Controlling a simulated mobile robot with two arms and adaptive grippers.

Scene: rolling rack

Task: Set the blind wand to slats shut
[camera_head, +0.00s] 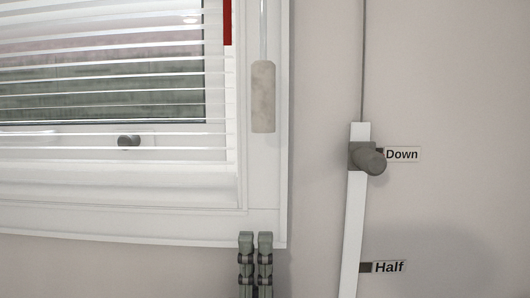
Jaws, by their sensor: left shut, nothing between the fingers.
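The blind wand hangs at the right side of the window frame, as a thin clear rod (263,30) with a pale beige grip (263,97) at its lower end. The white slats (100,82) of the blind are tilted so that gaps show between them and the outside is visible through the glass. My left gripper (255,238) is at the bottom middle, fingers pointing up, shut and empty. It is below the wand grip in the picture and apart from it. The top of the wand is out of view. My right gripper is not in view.
Right of the window, a white vertical rail (350,235) carries a grey knob (370,160) beside a "Down" label (402,154). A "Half" label (389,267) is lower. A red strip (227,22) lies at the blind's right edge. Bare wall separates window and rail.

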